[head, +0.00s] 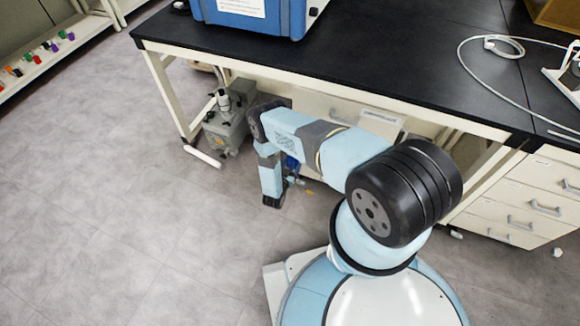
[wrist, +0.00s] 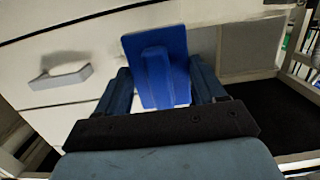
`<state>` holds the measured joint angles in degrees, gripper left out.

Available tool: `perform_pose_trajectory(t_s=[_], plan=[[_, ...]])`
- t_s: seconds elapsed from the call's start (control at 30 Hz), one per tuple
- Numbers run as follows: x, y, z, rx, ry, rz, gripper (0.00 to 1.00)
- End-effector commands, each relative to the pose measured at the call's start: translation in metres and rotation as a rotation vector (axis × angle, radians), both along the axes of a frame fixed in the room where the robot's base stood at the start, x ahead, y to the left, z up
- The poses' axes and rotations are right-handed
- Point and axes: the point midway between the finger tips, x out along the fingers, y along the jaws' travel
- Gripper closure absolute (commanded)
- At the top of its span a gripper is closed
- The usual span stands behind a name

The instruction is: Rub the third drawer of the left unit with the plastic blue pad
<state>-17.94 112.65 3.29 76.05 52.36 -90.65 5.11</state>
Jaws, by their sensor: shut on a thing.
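The plastic blue pad (wrist: 172,42) is a flat blue plate with a raised grip on its back. My gripper (wrist: 160,78) is shut on that grip in the wrist view, with one dark finger on each side. The pad is in front of pale drawer fronts (wrist: 40,50), near their right end; I cannot tell whether it touches them. A grey drawer handle (wrist: 60,77) is left of the pad. In the head view a bit of blue (head: 291,163) shows behind my arm. The left unit (head: 315,103) is under the bench, mostly hidden by my arm, so its drawers cannot be counted.
A black bench top (head: 400,65) overhangs the units. A grey machine (head: 226,128) stands on the floor left of the left unit. Another drawer unit (head: 515,205) is at the right. A blue device (head: 245,15) sits on the bench.

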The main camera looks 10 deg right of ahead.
Motion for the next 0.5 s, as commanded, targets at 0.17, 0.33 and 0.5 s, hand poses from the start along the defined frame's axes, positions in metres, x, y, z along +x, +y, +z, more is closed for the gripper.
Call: perform_pose_trajectory(t_s=[0.17,0.33,0.5], plan=[[0.009,-0.011,0.001,0.0,-0.001,-0.006,0.55],[0.022,-0.021,0.001,0.0,-0.002,-0.009,0.55],[0.035,-0.03,0.001,0.001,-0.001,-0.007,0.55]])
